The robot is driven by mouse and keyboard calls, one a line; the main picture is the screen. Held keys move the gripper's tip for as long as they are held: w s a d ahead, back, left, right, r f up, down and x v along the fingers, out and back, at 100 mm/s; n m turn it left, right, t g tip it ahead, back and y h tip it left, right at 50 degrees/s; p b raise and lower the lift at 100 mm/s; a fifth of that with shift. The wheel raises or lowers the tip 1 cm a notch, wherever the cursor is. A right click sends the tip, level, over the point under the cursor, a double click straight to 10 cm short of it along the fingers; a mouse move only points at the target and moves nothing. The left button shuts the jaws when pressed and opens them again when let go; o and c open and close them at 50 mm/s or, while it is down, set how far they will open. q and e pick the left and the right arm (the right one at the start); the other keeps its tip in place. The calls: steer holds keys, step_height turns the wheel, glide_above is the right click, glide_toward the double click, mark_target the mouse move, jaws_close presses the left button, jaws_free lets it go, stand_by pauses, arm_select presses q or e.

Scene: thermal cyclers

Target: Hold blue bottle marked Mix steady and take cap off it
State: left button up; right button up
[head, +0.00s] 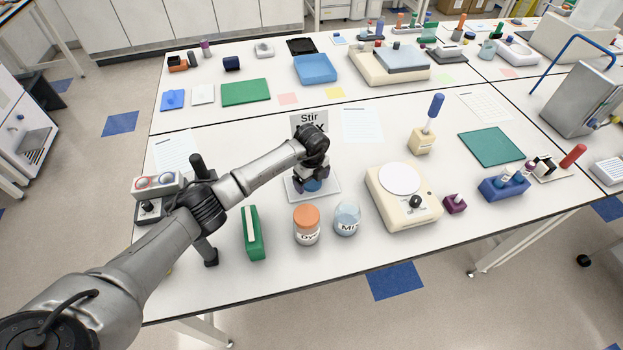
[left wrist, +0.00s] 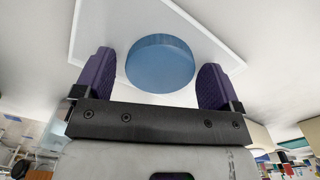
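The bottle marked Mix (head: 347,219) stands upright near the table's front edge. It holds pale blue liquid, and no cap shows on its top. A round blue cap (head: 312,185) appears to lie on a white tray (head: 329,192) behind the bottles; the cap also shows in the left wrist view (left wrist: 160,63). My left gripper (head: 311,180) is over the tray, pointing down at the cap. In the left wrist view its purple fingers (left wrist: 155,80) are spread on either side of the cap, with a gap at each side. My right gripper is not in view.
A Dye jar with an orange cap (head: 307,224) stands left of the Mix bottle. A scale (head: 428,210) is to the right. A green box (head: 252,232) stands left of the jars. A Stir sign (head: 308,122) is behind the gripper.

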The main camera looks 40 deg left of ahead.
arm_select(q)
steer(key=shift+r, duration=0.3)
step_height(320, 180, up, 12)
steer(key=p, duration=0.1)
steer(key=shift+f, duration=0.15)
stand_by(0.3)
